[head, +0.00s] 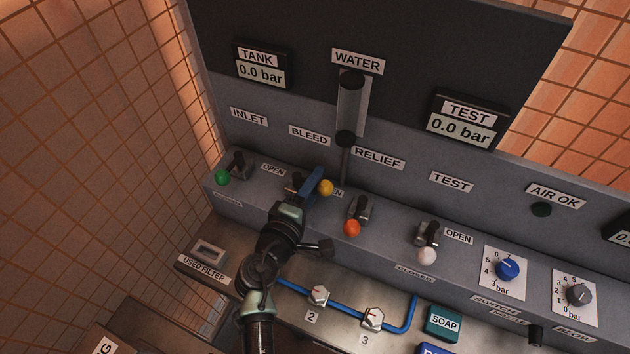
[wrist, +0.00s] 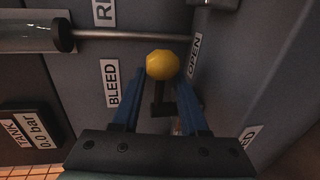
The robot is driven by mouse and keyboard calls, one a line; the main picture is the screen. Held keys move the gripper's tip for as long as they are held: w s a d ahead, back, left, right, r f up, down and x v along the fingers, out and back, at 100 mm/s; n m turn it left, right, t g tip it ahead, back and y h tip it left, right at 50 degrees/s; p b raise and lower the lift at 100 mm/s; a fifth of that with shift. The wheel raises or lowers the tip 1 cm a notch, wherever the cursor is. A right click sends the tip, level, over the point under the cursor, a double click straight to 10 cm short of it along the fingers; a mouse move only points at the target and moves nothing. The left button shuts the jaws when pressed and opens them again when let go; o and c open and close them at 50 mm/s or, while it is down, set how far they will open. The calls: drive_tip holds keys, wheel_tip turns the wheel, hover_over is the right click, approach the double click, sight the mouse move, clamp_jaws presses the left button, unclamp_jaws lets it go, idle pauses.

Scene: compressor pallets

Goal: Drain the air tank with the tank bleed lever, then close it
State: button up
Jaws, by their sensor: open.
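The tank bleed lever has a yellow knob (head: 325,187) under the BLEED label (head: 309,135). Its knob lies beside the OPEN label, unlike the neighbouring levers, whose knobs hang toward the front. In the wrist view the yellow knob (wrist: 160,65) is next to OPEN, with its dark stem below. My gripper (head: 312,182) is at the lever; in the wrist view its two blue fingers (wrist: 160,85) are open, one each side of the stem, with gaps visible. The tank display (head: 261,72) reads 0.0 bar. My gripper hides part of the lever's base in the head view.
The green inlet lever (head: 222,177) is to the left; the orange relief lever (head: 351,228) and white test lever (head: 427,256) are to the right. A vertical water tube (head: 350,108) stands behind. Valves and blue piping (head: 340,305) lie in front.

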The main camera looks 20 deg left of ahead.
drive_tip(key=shift+w, duration=0.15)
clamp_jaws()
drive_tip(key=shift+d+f, duration=0.1)
drive_tip(key=shift+d, duration=0.1)
idle(1.2)
